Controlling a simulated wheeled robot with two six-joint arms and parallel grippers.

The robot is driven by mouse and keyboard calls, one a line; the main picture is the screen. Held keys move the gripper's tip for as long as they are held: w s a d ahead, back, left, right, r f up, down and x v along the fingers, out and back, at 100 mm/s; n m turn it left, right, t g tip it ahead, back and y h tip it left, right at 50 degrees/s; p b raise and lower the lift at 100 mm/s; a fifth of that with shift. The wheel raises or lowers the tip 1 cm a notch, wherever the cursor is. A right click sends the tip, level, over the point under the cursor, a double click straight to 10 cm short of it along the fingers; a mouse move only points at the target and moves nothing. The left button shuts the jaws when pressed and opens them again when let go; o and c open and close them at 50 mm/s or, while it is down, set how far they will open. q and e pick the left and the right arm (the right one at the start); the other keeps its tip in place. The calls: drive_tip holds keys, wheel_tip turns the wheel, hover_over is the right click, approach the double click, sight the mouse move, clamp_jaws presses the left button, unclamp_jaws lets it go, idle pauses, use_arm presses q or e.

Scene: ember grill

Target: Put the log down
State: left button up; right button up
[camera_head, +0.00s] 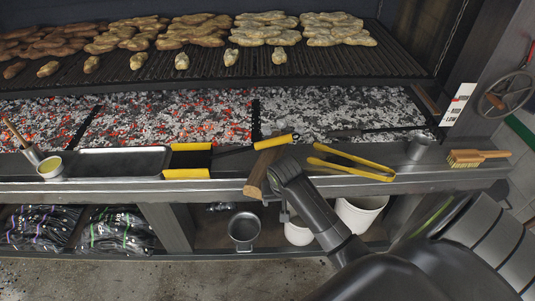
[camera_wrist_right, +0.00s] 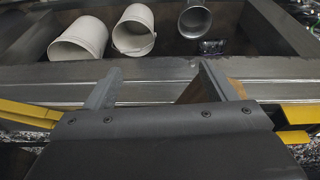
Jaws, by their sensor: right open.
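The log (camera_head: 259,173) is a short brown piece of wood on the metal ledge in front of the grill. It lies slanted, with its near end at the ledge's front edge. My right gripper (camera_wrist_right: 155,85) is open, with its two fingers spread apart in the wrist view. In the head view its dark wrist sits just right of the log. A brown patch of the log (camera_wrist_right: 238,88) shows by the right finger in the wrist view. I cannot tell whether that finger touches it. My left gripper is not in view.
Yellow tongs (camera_head: 350,167) lie right of the log, near a brush (camera_head: 478,157). A yellow-edged shovel (camera_head: 187,160) and a metal tray (camera_head: 120,162) lie to the left. Glowing embers (camera_head: 165,117) lie behind the ledge. Buckets (camera_head: 243,229) stand on the lower shelf.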

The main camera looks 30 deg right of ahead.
wheel_tip(320, 180, up, 5)
wheel_tip(320, 180, up, 8)
drive_tip(key=m+b, duration=0.2)
drive_tip(key=m, duration=0.3)
hover_over(266, 158)
drive_tip(key=s+a, duration=0.2)
drive_tip(key=a, duration=0.1)
drive_tip(key=shift+g+h, duration=0.3)
drive_tip(key=shift+g, duration=0.1)
drive_tip(key=p+x, duration=0.2)
drive_tip(key=x, duration=0.7)
drive_tip(key=shift+d+f, duration=0.1)
drive_tip(key=shift+f, duration=0.2)
drive_tip(key=shift+w+d+f+p, duration=0.15)
drive_tip(key=shift+d+f+p, duration=0.1)
drive_tip(key=shift+f+p, duration=0.3)
drive_tip(key=shift+x, duration=2.05)
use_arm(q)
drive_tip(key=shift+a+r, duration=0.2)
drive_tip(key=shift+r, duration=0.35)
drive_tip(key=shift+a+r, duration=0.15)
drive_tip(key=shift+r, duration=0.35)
